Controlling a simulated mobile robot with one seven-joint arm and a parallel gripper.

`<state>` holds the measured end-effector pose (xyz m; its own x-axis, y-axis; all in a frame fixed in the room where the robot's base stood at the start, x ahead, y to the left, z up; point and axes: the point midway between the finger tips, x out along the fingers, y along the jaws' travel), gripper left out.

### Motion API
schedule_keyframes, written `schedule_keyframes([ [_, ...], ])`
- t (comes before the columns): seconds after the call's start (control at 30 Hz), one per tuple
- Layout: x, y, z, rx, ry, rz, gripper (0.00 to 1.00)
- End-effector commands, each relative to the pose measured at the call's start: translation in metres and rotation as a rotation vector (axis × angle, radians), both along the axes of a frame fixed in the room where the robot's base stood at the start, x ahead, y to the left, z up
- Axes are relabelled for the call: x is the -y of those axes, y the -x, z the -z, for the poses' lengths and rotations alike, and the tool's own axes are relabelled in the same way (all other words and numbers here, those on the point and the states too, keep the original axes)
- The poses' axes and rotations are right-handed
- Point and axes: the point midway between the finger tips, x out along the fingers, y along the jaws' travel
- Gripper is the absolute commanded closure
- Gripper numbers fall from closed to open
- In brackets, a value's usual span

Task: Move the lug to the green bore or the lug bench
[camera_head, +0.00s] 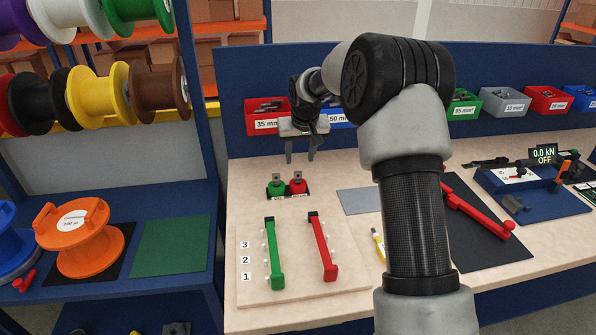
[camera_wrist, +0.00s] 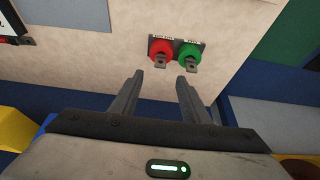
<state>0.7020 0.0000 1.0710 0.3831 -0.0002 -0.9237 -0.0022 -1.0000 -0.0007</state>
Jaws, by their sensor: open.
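A small dark plate (camera_head: 288,194) on the bench carries a green bore piece (camera_head: 277,188) and a red one (camera_head: 297,187) side by side. Each has a grey, lug-like metal tab on top; I cannot tell whether these are loose lugs. In the wrist view the green piece (camera_wrist: 189,50) is at the right and the red piece (camera_wrist: 161,49) at the left, each with a grey tab. My gripper (camera_head: 300,157) points down, open and empty, behind and above the plate. In the wrist view its fingers (camera_wrist: 160,76) are apart, with nothing between them.
Lug bins line the back, including a red 35 mm² bin (camera_head: 266,121) and a green bin (camera_head: 463,109). A board (camera_head: 300,278) with green and red levers lies in front. A grey mat (camera_head: 357,201) is clear. Cable reels stand at the left.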

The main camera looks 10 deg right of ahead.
Motion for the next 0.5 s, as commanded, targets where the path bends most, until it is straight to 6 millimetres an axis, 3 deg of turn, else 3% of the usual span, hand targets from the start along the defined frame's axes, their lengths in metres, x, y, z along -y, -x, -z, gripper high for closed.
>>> schedule_keyframes([
  [0.2,0.0,-0.016,0.043,-0.004,0.001,-0.002,0.58],
  [0.5,0.0,-0.034,0.084,-0.001,0.0,-0.001,0.58],
])
